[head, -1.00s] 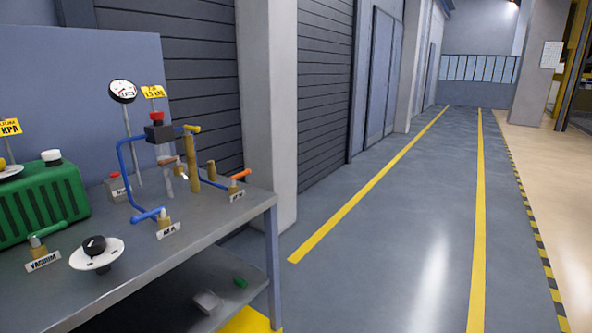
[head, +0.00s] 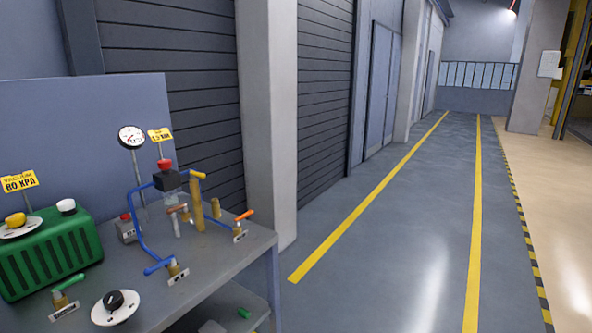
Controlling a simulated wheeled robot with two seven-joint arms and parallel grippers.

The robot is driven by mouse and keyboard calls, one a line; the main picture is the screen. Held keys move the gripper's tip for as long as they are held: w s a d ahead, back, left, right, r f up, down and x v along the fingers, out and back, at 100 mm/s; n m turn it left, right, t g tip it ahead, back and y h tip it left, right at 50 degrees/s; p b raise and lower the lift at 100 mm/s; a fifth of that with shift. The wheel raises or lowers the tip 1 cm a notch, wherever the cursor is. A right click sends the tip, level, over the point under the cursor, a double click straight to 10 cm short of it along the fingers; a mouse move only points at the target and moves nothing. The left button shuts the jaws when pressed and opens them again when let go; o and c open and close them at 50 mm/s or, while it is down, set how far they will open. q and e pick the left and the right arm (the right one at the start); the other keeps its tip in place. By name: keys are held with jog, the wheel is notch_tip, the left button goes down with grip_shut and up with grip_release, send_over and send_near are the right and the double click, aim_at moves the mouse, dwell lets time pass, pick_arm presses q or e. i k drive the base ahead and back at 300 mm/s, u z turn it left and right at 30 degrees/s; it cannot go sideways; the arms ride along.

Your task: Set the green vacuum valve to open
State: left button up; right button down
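The green vacuum valve has a green lever (head: 69,282) on a brass body (head: 60,299), at the bench's front left in the head view. Its lever points to the right and slightly away. A small label plate (head: 64,312) lies in front of it; its print is hard to read now but read VACUUM a second ago. A green ribbed unit (head: 50,256) stands just behind the valve, with a sign reading VACUUM 80 KPA (head: 20,182). Neither of my grippers is in view.
A black knob on a white dial (head: 115,307) is right of the valve. Blue (head: 158,266) and orange (head: 244,215) levers stand farther right, near a round gauge (head: 131,137) and blue tubing. The grey bench (head: 205,290) has a lower shelf. The floor aisle to the right is clear.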

aim_at(56, 292)
jog(key=u, duration=1.45)
